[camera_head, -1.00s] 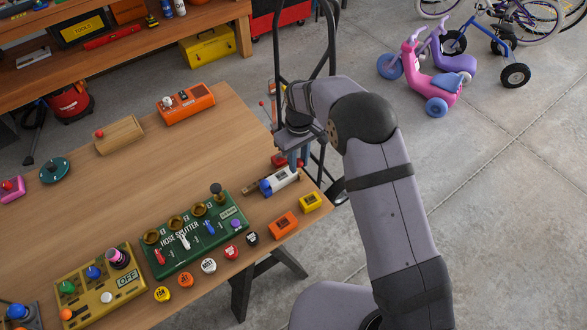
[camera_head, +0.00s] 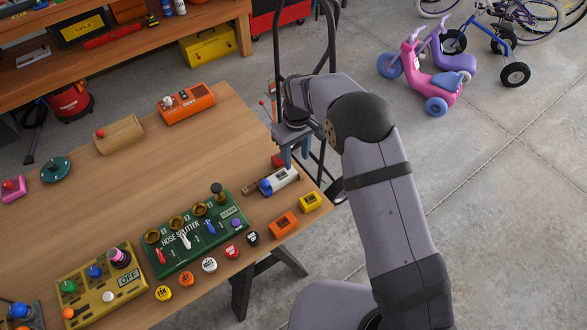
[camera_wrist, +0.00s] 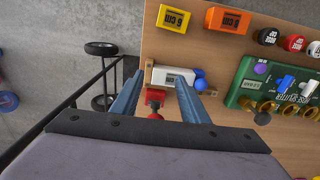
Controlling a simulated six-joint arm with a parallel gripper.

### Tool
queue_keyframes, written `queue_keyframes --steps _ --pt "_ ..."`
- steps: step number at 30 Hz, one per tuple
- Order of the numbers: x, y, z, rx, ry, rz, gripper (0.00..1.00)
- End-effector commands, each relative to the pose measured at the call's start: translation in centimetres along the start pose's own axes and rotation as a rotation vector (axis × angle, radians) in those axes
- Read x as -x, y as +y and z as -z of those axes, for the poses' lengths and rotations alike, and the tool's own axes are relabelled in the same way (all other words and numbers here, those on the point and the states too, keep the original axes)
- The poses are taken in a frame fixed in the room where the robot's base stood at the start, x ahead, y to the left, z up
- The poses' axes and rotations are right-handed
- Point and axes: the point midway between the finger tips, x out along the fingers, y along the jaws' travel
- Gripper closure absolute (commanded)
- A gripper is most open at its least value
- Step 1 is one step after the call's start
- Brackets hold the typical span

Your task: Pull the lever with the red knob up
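My gripper (camera_head: 296,157) hangs over the table's right edge, its two blue-grey fingers apart. In the wrist view my gripper (camera_wrist: 158,88) is open, with nothing held between the fingertips. A white device (camera_head: 281,179) with a blue end lies just beyond the fingers; in the wrist view the white device (camera_wrist: 172,77) spans the gap ahead of them. A small red part (camera_head: 277,160) is beside the fingers; the red part (camera_wrist: 155,97) shows between them in the wrist view. A thin rod with a red knob (camera_head: 262,103) stands left of my wrist, its base largely hidden by my arm.
A green hose splitter box (camera_head: 195,235) with several levers stands to the left. Yellow (camera_head: 310,203) and orange (camera_head: 284,223) blocks lie nearer the table's edge. Open wood lies between.

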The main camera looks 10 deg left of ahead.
Motion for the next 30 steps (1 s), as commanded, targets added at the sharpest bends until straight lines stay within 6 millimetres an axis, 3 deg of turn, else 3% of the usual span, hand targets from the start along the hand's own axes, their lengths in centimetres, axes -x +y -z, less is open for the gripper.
queue_keyframes --steps 30 --pt "4.1 0.0 -2.1 0.0 -0.004 0.001 0.59"
